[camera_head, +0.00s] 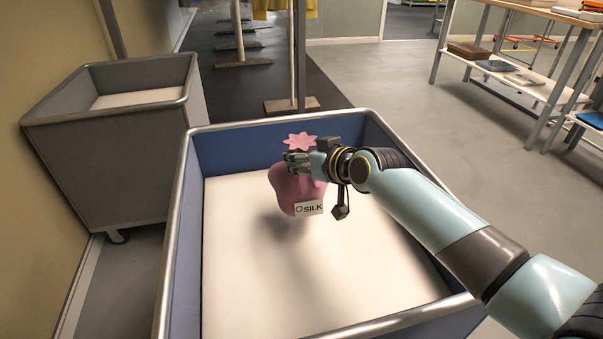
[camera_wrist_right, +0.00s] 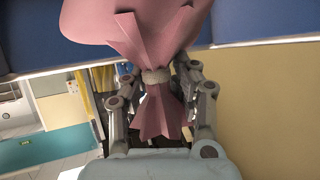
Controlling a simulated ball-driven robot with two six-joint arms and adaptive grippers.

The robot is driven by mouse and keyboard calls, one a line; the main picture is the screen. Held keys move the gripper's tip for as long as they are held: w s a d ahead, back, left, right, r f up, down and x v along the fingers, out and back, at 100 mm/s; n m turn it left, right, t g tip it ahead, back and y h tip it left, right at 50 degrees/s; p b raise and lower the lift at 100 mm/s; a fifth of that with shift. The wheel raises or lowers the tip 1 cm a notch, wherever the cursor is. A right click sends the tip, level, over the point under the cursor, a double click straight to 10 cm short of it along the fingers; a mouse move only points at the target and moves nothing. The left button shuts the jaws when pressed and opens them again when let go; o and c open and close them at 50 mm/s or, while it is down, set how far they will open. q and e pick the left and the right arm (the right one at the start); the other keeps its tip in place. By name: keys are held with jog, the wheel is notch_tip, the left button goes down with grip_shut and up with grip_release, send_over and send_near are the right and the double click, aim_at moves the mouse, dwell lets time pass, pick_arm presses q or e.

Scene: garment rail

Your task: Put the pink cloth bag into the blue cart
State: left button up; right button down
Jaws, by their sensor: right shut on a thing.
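The pink cloth bag (camera_head: 288,186) has a tied neck, a ruffled top and a white tag reading "SILK". My right gripper (camera_head: 297,160) is shut on the bag's neck, with the bag hanging below it. In the right wrist view the bag (camera_wrist_right: 135,25) fills the top, and the gripper's fingers (camera_wrist_right: 160,88) sit on both sides of the tied neck. The blue cart (camera_head: 240,147) has a metal rim and a pale, empty floor. The bag is over the inside of this cart; a soft shadow lies on the floor beneath it. My left gripper is not in view.
A grey cart (camera_head: 110,170) on casters stands to the left, near the wall. Garment rail posts with wooden feet (camera_head: 291,105) stand behind the blue cart. A shelf table (camera_head: 520,85) with several items is at the upper right. Grey floor is clear between.

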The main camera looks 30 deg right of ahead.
aim_at(302, 196)
notch_tip(302, 196, down, 3)
jog(key=shift+f+b, duration=0.1)
jog(key=shift+b, duration=0.45)
